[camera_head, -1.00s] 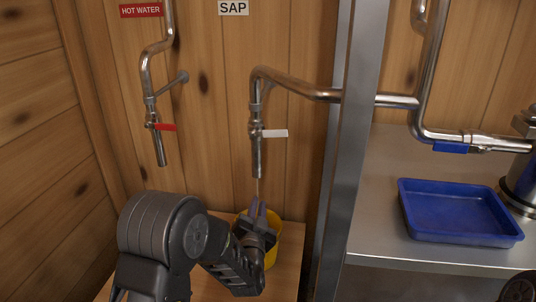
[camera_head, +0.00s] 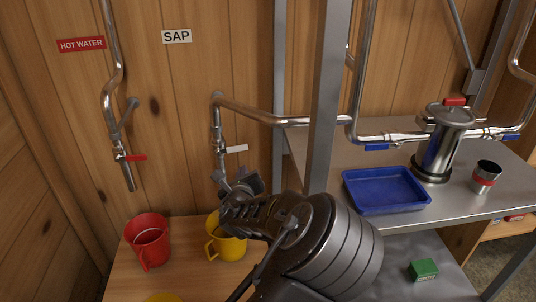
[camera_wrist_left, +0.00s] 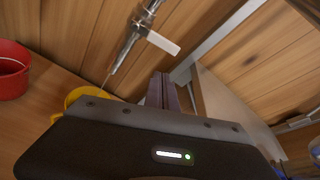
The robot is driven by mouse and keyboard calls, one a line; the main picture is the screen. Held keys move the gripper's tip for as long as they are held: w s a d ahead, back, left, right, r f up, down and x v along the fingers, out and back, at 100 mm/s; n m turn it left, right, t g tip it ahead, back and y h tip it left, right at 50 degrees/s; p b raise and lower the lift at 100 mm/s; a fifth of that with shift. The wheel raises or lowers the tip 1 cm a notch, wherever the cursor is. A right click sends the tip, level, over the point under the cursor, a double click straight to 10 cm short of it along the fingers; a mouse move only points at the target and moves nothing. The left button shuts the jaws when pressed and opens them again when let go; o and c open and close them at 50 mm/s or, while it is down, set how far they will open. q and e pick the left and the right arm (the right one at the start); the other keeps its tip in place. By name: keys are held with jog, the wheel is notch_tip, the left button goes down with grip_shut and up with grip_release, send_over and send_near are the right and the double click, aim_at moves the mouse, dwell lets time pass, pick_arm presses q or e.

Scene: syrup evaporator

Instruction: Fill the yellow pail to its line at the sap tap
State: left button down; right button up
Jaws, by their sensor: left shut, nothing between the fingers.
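The yellow pail (camera_head: 228,248) stands upright on the wooden bench below the sap tap (camera_head: 220,150); my left arm hides part of it. Its inside level and its line cannot be seen. The tap's white lever (camera_head: 236,149) sticks out to the right. In the left wrist view the lever (camera_wrist_left: 160,42) shows above the fingers, and a thin line seems to run from the spout down to the pail (camera_wrist_left: 76,95). My left gripper (camera_head: 241,173) is shut and empty, close to the spout and above the pail; its fingers also show in the wrist view (camera_wrist_left: 163,92). My right gripper is out of view.
A red pail (camera_head: 148,243) stands left of the yellow one, under the hot water tap (camera_head: 120,156). A metal post (camera_head: 323,110) and a shelf with a blue tray (camera_head: 385,190) are to the right.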

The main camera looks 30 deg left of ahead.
aim_at(231, 150)
pick_arm(q)
jog(key=f+m, duration=0.1)
jog(key=m+g, duration=0.1)
jog(key=m, duration=0.1)
jog(key=shift+s+f, duration=0.35)
jog(key=shift+s, duration=0.05)
jog(key=shift+a, duration=0.1)
jog(key=w+a+p, duration=0.1)
jog(key=w+a, duration=0.4)
jog(key=w, duration=0.2)
jog(key=shift+w+a+r, duration=0.3)
jog(key=shift+r, duration=0.05)
